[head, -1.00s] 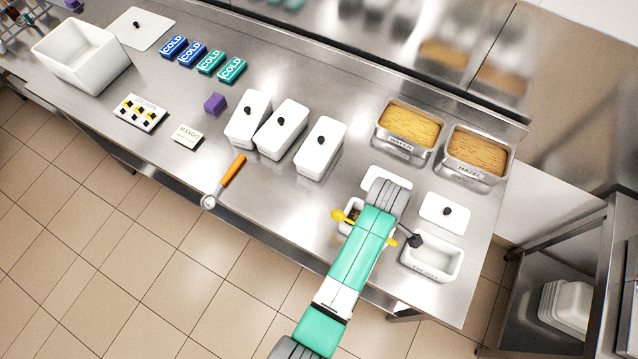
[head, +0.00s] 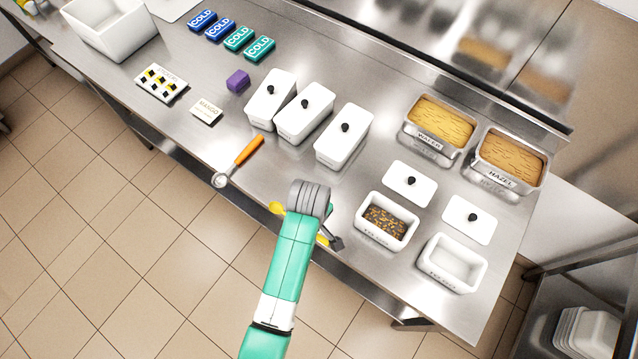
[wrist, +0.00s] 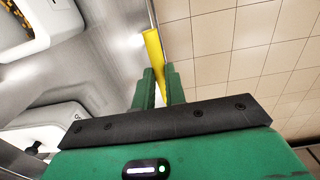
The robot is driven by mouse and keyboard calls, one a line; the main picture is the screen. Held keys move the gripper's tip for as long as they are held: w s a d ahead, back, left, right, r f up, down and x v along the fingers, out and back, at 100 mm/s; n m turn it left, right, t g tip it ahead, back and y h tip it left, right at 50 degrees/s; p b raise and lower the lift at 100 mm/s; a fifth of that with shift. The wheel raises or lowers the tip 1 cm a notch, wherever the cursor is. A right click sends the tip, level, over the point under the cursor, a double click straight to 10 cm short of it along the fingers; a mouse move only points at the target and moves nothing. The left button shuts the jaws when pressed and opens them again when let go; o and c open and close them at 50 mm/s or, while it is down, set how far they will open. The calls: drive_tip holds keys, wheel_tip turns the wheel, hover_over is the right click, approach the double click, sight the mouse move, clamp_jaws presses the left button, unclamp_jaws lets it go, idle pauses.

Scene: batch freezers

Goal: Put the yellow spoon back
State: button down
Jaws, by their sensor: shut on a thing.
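The yellow spoon shows in the head view on both sides of my arm. Its rounded end (head: 277,208) sticks out to the left and a short yellow piece (head: 322,240) to the right; its middle is hidden. In the wrist view, my gripper (wrist: 160,88) is shut on the spoon's yellow handle (wrist: 154,52) near the counter's front edge. My wrist hides the jaws in the head view. To the right stands a small white tub (head: 372,230) with dark, speckled contents, apart from the spoon.
An empty white tub (head: 462,285) stands at the right, with two flat lids (head: 410,184) (head: 469,221) behind. Three lidded white tubs (head: 345,140) stand behind my wrist. An orange-handled scoop (head: 249,150) lies left of them. WAFER and HAZEL pans (head: 428,153) (head: 507,187) stand at the back.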

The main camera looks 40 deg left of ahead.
drive_tip(key=w+a, duration=0.1)
drive_tip(key=w, duration=0.1)
drive_tip(key=w+a, duration=0.1)
drive_tip(key=w, duration=0.1)
drive_tip(key=w+a+f+b, duration=0.1)
drive_tip(key=w, duration=0.2)
drive_tip(key=shift+a, duration=0.4)
drive_tip(key=shift+f, duration=1.7)
drive_tip(key=shift+b, duration=0.3)
drive_tip(key=shift+f, duration=0.2)
drive_tip(key=c, duration=1.5)
unclamp_jaws()
drive_tip(key=shift+r, duration=0.1)
drive_tip(key=shift+o, duration=0.2)
wheel_tip(320, 180, up, 12)
drive_tip(key=p, duration=0.2)
drive_tip(key=shift+r, duration=0.15)
